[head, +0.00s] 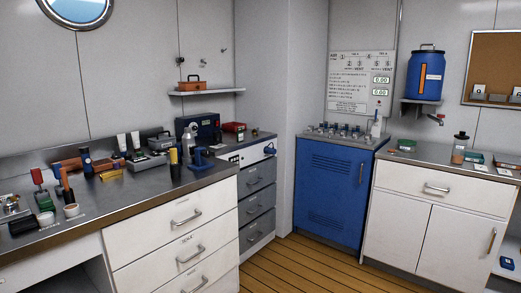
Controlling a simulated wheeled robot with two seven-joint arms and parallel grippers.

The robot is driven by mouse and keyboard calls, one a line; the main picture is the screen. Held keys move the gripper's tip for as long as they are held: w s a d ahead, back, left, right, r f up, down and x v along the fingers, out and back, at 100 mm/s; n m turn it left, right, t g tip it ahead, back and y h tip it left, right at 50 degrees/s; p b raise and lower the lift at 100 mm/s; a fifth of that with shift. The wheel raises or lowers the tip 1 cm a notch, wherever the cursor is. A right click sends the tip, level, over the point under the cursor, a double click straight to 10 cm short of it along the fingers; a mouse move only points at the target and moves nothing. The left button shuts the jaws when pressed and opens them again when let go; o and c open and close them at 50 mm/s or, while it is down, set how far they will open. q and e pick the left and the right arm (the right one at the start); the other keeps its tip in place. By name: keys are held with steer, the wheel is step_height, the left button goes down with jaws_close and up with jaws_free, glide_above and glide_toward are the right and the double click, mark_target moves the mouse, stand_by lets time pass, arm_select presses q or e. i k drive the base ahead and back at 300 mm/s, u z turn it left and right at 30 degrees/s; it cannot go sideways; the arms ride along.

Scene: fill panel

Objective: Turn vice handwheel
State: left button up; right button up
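A small blue object that looks like the vice (201,160) sits on the left workbench top, close to its right front corner. It is small in the picture, and I cannot make out its handwheel or which way it is turned. Neither of my grippers shows in the head view.
The left workbench (215,178) carries many tools, tubes and boxes. A yellow-and-black bottle (175,165) stands just left of the blue object. A blue cabinet (328,195) stands at the back, and a white counter (430,215) on the right. The wooden floor (275,265) between is clear.

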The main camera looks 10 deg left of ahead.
mark_target(206, 154)
steer(key=z, duration=0.05)
steer(key=i, duration=1.05)
steer(key=u, duration=1)
steer(key=i, duration=0.7)
steer(key=u, duration=0.8)
